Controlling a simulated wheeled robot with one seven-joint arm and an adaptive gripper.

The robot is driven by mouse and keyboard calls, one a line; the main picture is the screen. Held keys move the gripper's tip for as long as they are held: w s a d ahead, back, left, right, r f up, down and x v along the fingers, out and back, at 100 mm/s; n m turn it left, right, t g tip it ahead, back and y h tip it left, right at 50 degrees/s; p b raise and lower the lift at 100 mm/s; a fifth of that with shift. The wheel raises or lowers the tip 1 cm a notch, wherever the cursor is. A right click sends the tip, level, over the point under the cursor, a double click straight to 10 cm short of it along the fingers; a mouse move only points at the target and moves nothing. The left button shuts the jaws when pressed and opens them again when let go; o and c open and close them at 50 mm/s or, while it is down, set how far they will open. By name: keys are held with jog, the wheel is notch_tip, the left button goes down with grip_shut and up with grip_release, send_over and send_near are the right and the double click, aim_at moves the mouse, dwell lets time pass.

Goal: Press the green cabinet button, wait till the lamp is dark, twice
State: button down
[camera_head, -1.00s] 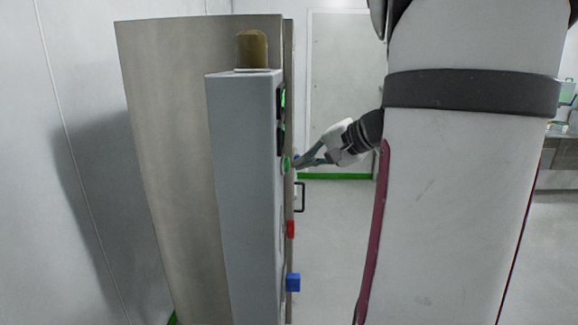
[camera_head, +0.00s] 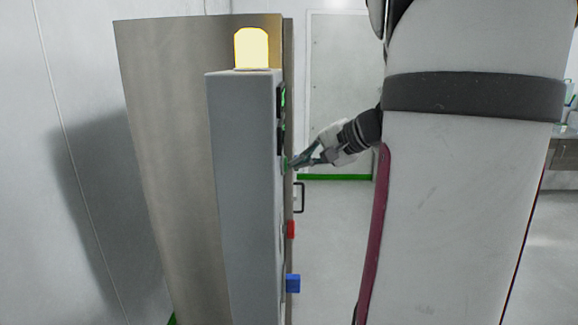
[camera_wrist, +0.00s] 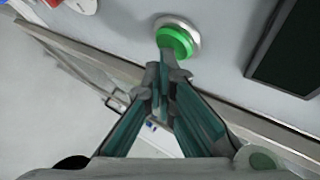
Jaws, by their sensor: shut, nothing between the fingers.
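The grey cabinet (camera_head: 243,180) stands left of centre in the head view, seen mostly from its side. The lamp (camera_head: 251,48) on its top is lit bright yellow. The green button (camera_wrist: 175,40) sits in a silver ring in the wrist view; in the head view it is mostly hidden at the cabinet's front edge. My gripper (camera_head: 291,165) is shut and empty, its fingertips at the green button. In the wrist view the closed fingertips (camera_wrist: 164,68) overlap the button's lower edge; they look to be touching it.
A red button (camera_head: 291,229) and a blue button (camera_head: 293,283) stick out lower on the cabinet front. A black handle (camera_head: 300,197) is beside them. A dark panel (camera_wrist: 290,50) lies right of the green button. Open floor (camera_head: 335,250) lies between cabinet and my arm.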

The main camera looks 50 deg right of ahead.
dwell(0.5)
jog(key=shift+s+d, duration=0.5)
jog(key=shift+s, duration=0.15)
jog(key=s+d, duration=0.3)
jog(key=shift+s+d+p, duration=0.15)
jog(key=shift+s+p, duration=0.2)
jog(key=shift+s, duration=0.05)
dwell(0.8)
